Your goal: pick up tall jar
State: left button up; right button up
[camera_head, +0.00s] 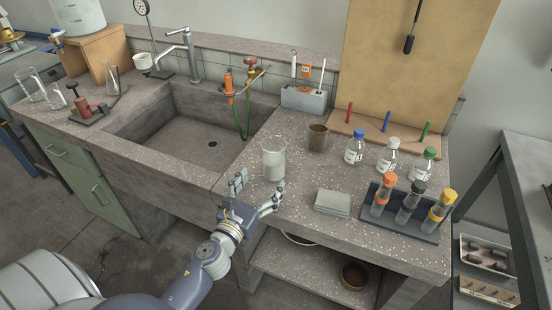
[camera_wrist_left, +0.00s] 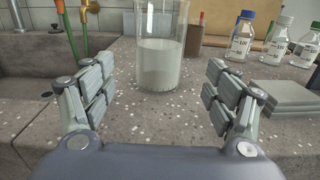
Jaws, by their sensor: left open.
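A tall clear glass jar (camera_head: 273,160), part filled with something whitish, stands upright on the speckled bench just right of the sink. My left gripper (camera_head: 257,190) is at the bench's front edge, open and empty, with its fingers pointing at the jar. In the left wrist view the jar (camera_wrist_left: 161,62) stands ahead, centred in the gap between the two fingers. Clear space shows between it and each finger. Its top is cut off in that view. My right gripper is in neither view.
A brown cup (camera_head: 318,138) stands behind the jar. A grey stack of flat pieces (camera_head: 332,203) lies to its right. Farther right are several capped bottles (camera_head: 388,155) and a rack (camera_head: 430,232) of tubes. The sink (camera_head: 205,150) opens to the left.

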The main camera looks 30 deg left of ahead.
aim_at(269, 170)
pick_arm(q)
jog(key=w, duration=0.3)
jog(key=shift+w+a, duration=0.1)
jog(key=shift+w, duration=0.15)
jog(key=shift+w+r+p, duration=0.2)
jog(key=shift+w+p, duration=0.15)
jog(key=w, duration=0.3)
jog(key=shift+w+a+p, duration=0.2)
jog(key=shift+w+p, duration=0.05)
jog(key=shift+p, duration=0.05)
jog(key=shift+w+f, duration=0.1)
jog(key=shift+w, duration=0.2)
jog(key=c, duration=1.4)
jog(key=shift+c, duration=0.2)
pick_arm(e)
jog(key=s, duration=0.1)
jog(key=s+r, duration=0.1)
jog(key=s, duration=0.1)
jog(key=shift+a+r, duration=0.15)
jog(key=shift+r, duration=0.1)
